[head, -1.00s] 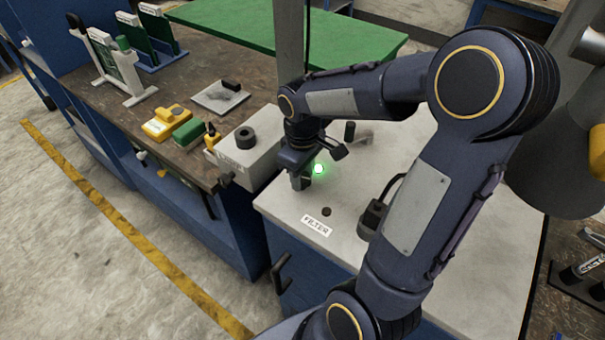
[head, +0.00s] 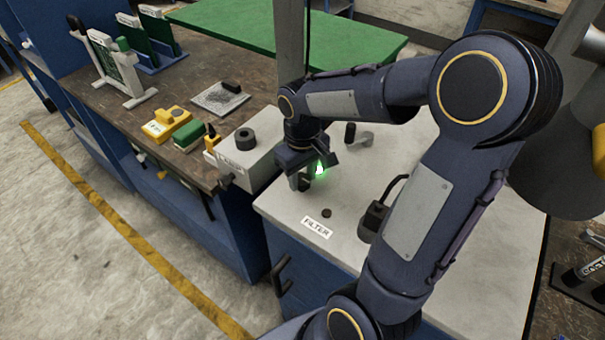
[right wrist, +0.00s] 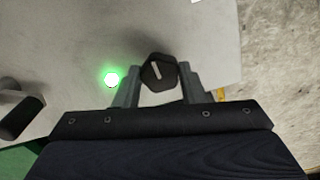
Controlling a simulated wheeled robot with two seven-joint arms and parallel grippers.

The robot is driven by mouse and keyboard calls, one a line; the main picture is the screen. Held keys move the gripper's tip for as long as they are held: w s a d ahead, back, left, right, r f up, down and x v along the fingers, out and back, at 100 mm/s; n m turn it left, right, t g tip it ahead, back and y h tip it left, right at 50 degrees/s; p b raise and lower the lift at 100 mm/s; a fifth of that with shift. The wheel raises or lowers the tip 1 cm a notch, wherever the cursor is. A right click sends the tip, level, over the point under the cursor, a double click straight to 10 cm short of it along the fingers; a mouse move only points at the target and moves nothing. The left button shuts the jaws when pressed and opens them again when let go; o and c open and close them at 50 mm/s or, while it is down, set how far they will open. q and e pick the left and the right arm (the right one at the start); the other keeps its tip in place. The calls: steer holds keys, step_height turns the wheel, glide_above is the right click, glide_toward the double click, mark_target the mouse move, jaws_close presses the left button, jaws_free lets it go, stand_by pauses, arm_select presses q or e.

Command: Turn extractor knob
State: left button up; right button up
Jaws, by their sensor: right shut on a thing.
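The extractor knob (right wrist: 159,73) is a dark, faceted knob with a pale pointer line on its face. It shows in the right wrist view between the fingers of my right gripper (right wrist: 157,90), which is shut on it. In the head view my right gripper (head: 302,180) reaches down to the grey top, and the knob is hidden there by the gripper. A green light (right wrist: 112,79) glows beside the fingers; it also shows in the head view (head: 320,169). My left gripper is out of view.
A small dark knob (head: 326,213) sits near the FILTER label (head: 317,228). A lever (head: 352,133) and a black box with a cable (head: 374,218) stand on the grey top (head: 420,165). A box with a black round knob (head: 245,138) stands at left.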

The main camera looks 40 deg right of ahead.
mark_target(302, 179)
steer(key=o, duration=1)
step_height(302, 179, up, 8)
steer(key=shift+f, duration=0.1)
stand_by(0.4)
